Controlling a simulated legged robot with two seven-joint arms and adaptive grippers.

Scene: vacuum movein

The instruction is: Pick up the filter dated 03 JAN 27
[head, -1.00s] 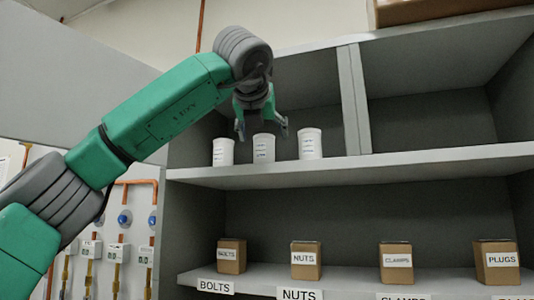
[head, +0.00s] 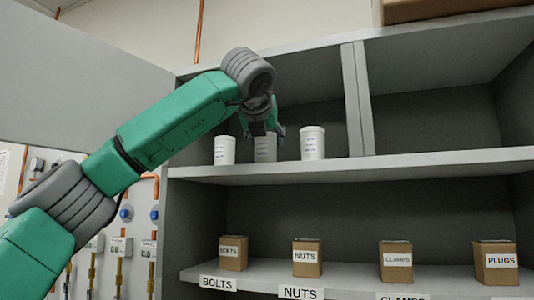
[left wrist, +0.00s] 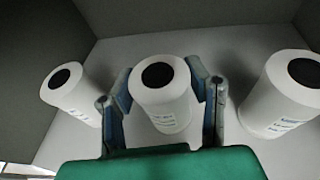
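Three white cylindrical filters stand upright in a row on the upper shelf: left (head: 224,150), middle (head: 265,149) and right (head: 312,143). Each has small label print, too small to read, so I cannot tell which is dated 03 JAN 27. My left gripper (head: 264,134) is at the middle filter, hiding its upper part in the head view. In the left wrist view, the gripper's fingers (left wrist: 162,92) are open on either side of the middle filter (left wrist: 163,98); contact is unclear. The left filter (left wrist: 70,95) and right filter (left wrist: 283,95) stand outside the fingers. My right gripper is not in view.
The upper shelf (head: 420,163) is bare to the right, past a vertical divider (head: 357,100). Below, cardboard boxes labelled BOLTS (head: 233,253), NUTS (head: 307,257), CLAMPS (head: 396,262) and PLUGS (head: 496,262) stand on the lower shelf. Pipes and gauges are on the left wall.

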